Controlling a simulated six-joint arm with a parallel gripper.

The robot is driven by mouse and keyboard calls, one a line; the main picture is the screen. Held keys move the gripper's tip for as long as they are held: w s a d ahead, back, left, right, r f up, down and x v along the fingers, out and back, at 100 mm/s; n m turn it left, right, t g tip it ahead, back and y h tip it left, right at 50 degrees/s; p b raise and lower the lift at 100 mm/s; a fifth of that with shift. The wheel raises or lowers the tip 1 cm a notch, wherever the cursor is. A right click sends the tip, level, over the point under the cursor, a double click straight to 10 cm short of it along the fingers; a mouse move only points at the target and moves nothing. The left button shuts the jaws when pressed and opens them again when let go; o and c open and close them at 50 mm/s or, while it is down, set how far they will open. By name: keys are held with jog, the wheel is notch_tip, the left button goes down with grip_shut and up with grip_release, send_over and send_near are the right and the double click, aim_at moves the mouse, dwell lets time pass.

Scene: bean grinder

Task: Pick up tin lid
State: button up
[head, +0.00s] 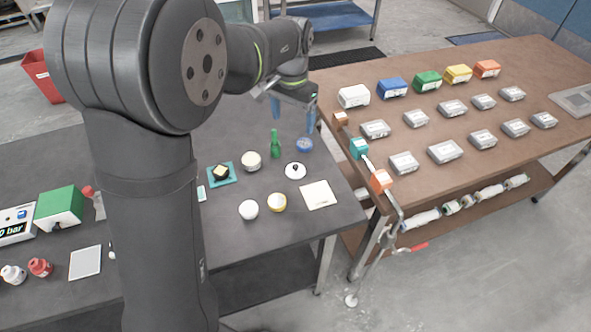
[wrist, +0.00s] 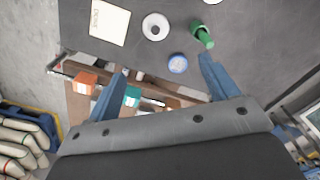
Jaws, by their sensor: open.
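A round white lid-like piece with a dark knob (head: 295,171) lies on the dark table; it also shows at the top of the wrist view (wrist: 155,26). A small round blue piece (head: 304,145) lies behind it, and in the wrist view (wrist: 178,63) it appears between my fingertips with a pale label on top. I cannot tell for sure which of these is the tin lid. My gripper (head: 292,118) is open and empty, above the table near its far right edge. Its two blue fingers spread wide in the wrist view (wrist: 163,68).
A green bottle (head: 275,145) stands just left of the blue piece. A cream round container (head: 252,161), a white round piece (head: 248,209), a yellow-rimmed one (head: 277,203) and a white card (head: 319,195) lie nearby. A brown table (head: 450,120) with several boxes stands right.

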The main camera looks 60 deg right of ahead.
send_over(295, 166)
jog(key=f, duration=1.2)
jog(key=shift+w+d, duration=0.15)
jog(key=shift+w, duration=0.15)
jog(key=shift+s+f, duration=0.2)
jog(key=shift+f, duration=1.2)
jog(key=shift+s+f, duration=0.15)
jog(key=shift+f, duration=1.2)
jog(key=shift+c, duration=0.5)
jog(key=c, duration=1)
